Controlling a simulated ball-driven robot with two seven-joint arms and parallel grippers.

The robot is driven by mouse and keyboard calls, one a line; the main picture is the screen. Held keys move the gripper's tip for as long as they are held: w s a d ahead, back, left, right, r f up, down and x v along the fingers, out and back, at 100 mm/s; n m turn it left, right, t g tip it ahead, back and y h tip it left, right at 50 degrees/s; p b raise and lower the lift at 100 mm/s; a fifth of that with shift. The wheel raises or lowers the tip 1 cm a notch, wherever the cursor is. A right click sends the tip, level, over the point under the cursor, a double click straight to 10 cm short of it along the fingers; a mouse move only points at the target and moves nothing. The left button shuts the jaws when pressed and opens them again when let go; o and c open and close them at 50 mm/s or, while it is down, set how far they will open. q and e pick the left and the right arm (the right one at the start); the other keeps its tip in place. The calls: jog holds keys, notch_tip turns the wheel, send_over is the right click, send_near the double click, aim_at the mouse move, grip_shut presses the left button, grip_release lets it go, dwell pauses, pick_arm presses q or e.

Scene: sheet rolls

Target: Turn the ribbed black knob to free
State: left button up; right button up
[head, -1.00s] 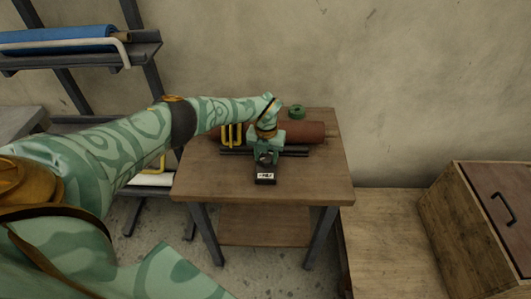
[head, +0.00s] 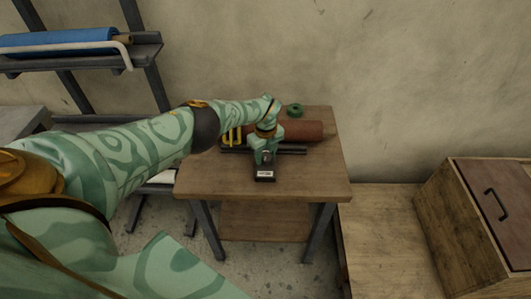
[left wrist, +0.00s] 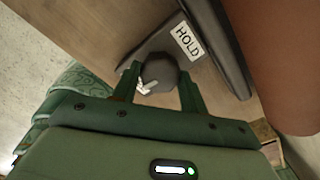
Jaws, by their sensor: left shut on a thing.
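The ribbed black knob (left wrist: 160,72) sits on a dark block on the table and shows between my fingers in the left wrist view. Its white pointer mark (left wrist: 147,87) is at its lower left, away from the HOLD label (left wrist: 188,40). My left gripper (left wrist: 160,86) is shut on the knob, one finger on each side. In the head view my left gripper (head: 265,157) is over the block and mostly hides the knob. A small white label (head: 264,174) shows on the block's near end; its text is too small to read. My right gripper is not in view.
A red-brown roll (head: 305,130) lies behind the block on the wooden table (head: 215,180), near a dark rail (head: 292,151). A green ring (head: 295,110) and a yellow handle (head: 232,136) are close by. The table's front is clear. A wooden cabinet (head: 460,220) stands at right.

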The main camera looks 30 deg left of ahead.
aim_at(265, 155)
pick_arm(q)
jog(key=shift+w+r+n, duration=0.1)
jog(key=shift+n, duration=0.5)
jog(key=o, duration=1)
jog(key=shift+c, duration=0.2)
notch_tip(265, 155, up, 16)
jog(key=p, duration=1)
jog(key=shift+p, duration=0.4)
